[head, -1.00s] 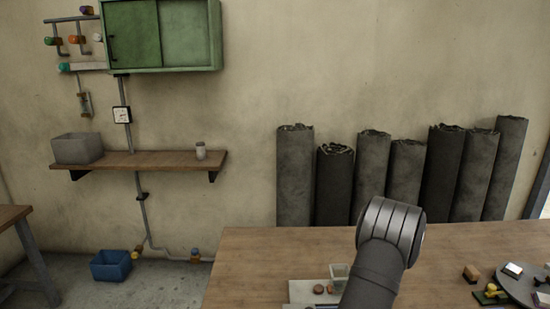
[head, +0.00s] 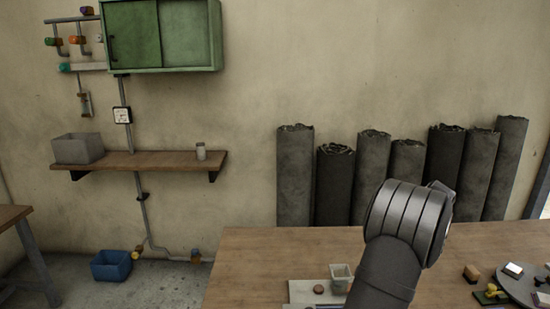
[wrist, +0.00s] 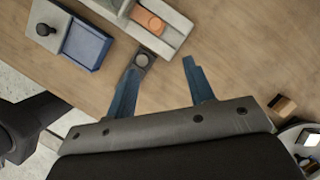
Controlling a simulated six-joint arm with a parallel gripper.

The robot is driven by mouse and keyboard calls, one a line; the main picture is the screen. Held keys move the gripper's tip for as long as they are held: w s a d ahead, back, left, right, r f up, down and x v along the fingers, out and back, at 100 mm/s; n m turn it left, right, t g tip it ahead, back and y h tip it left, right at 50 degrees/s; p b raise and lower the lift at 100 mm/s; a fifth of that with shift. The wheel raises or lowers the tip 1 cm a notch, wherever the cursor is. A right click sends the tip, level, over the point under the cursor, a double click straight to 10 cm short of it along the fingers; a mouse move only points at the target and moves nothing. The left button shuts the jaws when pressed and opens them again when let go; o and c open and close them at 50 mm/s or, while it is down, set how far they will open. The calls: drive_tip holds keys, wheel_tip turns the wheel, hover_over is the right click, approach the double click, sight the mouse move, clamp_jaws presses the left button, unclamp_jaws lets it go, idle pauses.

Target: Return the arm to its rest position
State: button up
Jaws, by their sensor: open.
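My gripper (wrist: 160,65) shows in the wrist view with its two blue fingers spread apart above the wooden table (wrist: 235,55). The fingers are open and nothing is held between them. A dark grey piece with a round end (wrist: 144,61) appears beside the left fingertip; I cannot tell whether they touch. In the head view my grey arm link rises at the right of centre over the table (head: 270,250), and the gripper itself is hidden there.
A small block (head: 471,273) and a round grey plate (head: 520,288) lie right. Several dark sheet rolls (head: 295,180) stand against the wall behind.

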drive_tip(key=w+a+f+n+h, duration=0.1)
drive_tip(key=a+f+n+h, duration=0.1)
drive_tip(key=a+n, duration=0.5)
drive_tip(key=w+a+f+n+t+h, duration=0.1)
drive_tip(key=a+n, duration=0.7)
drive_tip(key=a, duration=1)
drive_tip(key=shift+w+f+n+h, duration=0.25)
drive_tip(key=shift+f+h, duration=0.55)
drive_tip(key=shift+h, duration=0.4)
drive_tip(key=shift+c, duration=0.4)
